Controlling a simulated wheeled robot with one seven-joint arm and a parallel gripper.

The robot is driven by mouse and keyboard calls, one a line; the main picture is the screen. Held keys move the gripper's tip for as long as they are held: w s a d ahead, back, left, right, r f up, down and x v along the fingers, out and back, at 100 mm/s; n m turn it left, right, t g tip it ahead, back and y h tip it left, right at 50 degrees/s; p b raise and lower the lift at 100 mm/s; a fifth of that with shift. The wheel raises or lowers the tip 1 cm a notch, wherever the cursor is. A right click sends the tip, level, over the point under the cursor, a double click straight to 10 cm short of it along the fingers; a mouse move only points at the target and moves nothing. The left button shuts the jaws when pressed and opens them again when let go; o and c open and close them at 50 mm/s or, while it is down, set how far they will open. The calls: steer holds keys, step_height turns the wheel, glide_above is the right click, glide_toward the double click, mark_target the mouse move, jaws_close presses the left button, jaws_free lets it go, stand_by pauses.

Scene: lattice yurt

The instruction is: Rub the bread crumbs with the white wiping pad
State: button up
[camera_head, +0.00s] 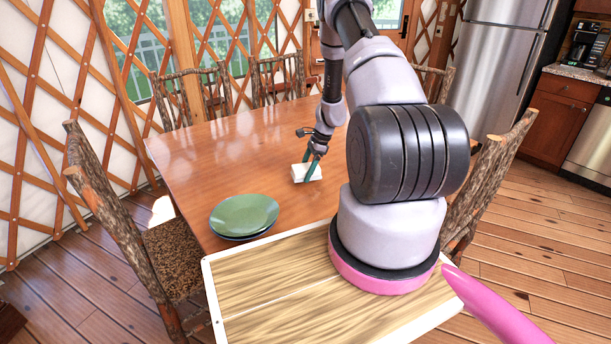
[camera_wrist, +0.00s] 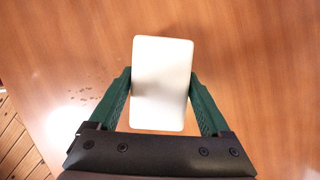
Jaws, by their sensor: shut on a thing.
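The white wiping pad (camera_wrist: 161,80) is held between the two green fingers of my gripper (camera_wrist: 160,100) in the wrist view. In the head view my gripper (camera_head: 311,166) is shut on the pad (camera_head: 307,173) at or just above the wooden table top; I cannot tell whether it touches. The bread crumbs (camera_wrist: 82,97) show as small dark specks on the table, left of the pad in the wrist view and apart from it. I cannot make out the crumbs in the head view.
The wooden table (camera_head: 205,165) holds a stack of plates with a green one (camera_head: 244,214) on top, nearer than the pad. Rustic chairs (camera_head: 120,215) stand around the table. The table surface between plates and pad is clear.

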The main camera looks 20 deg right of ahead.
mark_target(301, 167)
steer(key=shift+r, duration=2.8)
steer(key=shift+a, duration=0.15)
